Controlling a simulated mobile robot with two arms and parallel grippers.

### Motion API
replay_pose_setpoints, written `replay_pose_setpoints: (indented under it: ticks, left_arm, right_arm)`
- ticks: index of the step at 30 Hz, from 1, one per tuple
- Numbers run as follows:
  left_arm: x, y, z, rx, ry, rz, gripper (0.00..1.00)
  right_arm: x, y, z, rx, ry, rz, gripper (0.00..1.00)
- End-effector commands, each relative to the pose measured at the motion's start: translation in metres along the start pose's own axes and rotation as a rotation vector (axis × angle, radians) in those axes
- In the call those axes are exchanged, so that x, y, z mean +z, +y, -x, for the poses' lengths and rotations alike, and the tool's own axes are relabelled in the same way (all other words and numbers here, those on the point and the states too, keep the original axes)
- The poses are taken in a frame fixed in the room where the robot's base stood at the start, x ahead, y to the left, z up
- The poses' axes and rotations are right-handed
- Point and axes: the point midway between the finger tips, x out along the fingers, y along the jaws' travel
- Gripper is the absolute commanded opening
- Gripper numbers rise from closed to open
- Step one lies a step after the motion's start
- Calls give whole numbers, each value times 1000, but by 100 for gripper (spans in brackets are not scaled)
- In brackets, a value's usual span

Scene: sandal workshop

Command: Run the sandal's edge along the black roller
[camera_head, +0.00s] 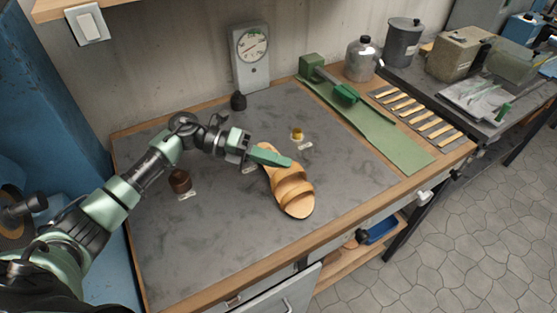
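A tan sandal (285,185) with wide straps lies on the grey bench top, its far end pointing up and left. My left gripper (280,158) reaches in from the left, its green fingers over the far end of the sandal. The fingers look close together, but I cannot tell whether they grip the sandal or only lie above it. A dark wheel-like part (22,208) shows on the blue machine at the left edge; I cannot tell whether it is the black roller. My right gripper is not in view.
A green strip (385,140) with a green tool lies at right, beside a row of tools (418,115). The near bench is clear.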

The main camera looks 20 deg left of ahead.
Motion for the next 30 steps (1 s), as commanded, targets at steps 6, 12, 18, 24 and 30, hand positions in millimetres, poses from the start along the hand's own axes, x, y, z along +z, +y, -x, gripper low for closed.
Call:
replay_pose_setpoints:
  ticks: [6, 12, 18, 24, 30]
  left_arm:
    - [-2, -1, 3, -1, -1, -1, 0]
    - [-5, -1, 7, -1, -1, -1, 0]
    - [-6, -1, 7, -2, -1, -1, 0]
    - [-7, -1, 8, -1, -1, -1, 0]
    - [-8, -1, 10, -1, -1, -1, 0]
  right_arm:
    - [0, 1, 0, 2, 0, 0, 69]
    - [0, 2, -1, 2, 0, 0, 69]
    - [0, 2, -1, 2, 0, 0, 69]
    - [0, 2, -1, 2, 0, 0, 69]
    - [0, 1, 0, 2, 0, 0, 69]
